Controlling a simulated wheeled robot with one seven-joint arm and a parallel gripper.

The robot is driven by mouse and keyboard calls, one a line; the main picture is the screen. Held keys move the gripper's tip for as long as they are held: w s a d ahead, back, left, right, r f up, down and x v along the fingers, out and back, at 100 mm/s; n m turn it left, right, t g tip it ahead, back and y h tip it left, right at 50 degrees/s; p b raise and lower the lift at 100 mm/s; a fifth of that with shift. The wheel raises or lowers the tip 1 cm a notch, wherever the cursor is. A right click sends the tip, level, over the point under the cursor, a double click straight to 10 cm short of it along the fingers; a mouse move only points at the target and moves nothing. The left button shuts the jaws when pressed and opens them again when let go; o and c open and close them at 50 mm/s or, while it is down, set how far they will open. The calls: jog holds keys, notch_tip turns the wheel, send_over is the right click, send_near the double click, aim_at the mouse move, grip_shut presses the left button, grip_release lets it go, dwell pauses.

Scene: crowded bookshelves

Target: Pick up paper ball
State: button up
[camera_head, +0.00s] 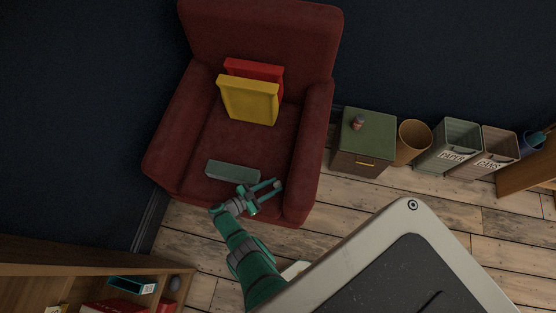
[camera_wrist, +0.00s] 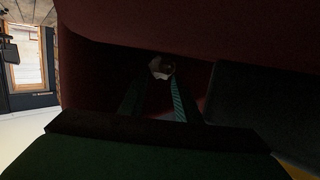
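A small, pale, crumpled-looking ball (camera_wrist: 161,68), likely the paper ball, shows in the wrist view against the dark red armchair. It is at the far ends of my gripper's two fingers, which stand apart on either side below it in the picture. Contact with the fingers cannot be made out in the dark. In the head view my gripper (camera_head: 267,192) is over the front of the armchair (camera_head: 302,145) seat, near its right arm. I cannot pick out the ball in the head view.
A green-grey block (camera_head: 232,171) lies on the seat beside my gripper. Yellow (camera_head: 249,101) and red (camera_head: 262,70) cushion-like things lean on the backrest. A green-topped cabinet (camera_head: 365,140), a basket (camera_head: 413,140) and bins (camera_head: 450,146) stand right. A shelf (camera_head: 60,268) is lower left.

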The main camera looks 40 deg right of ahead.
jog(key=c, duration=0.7)
jog(key=shift+r, duration=0.2)
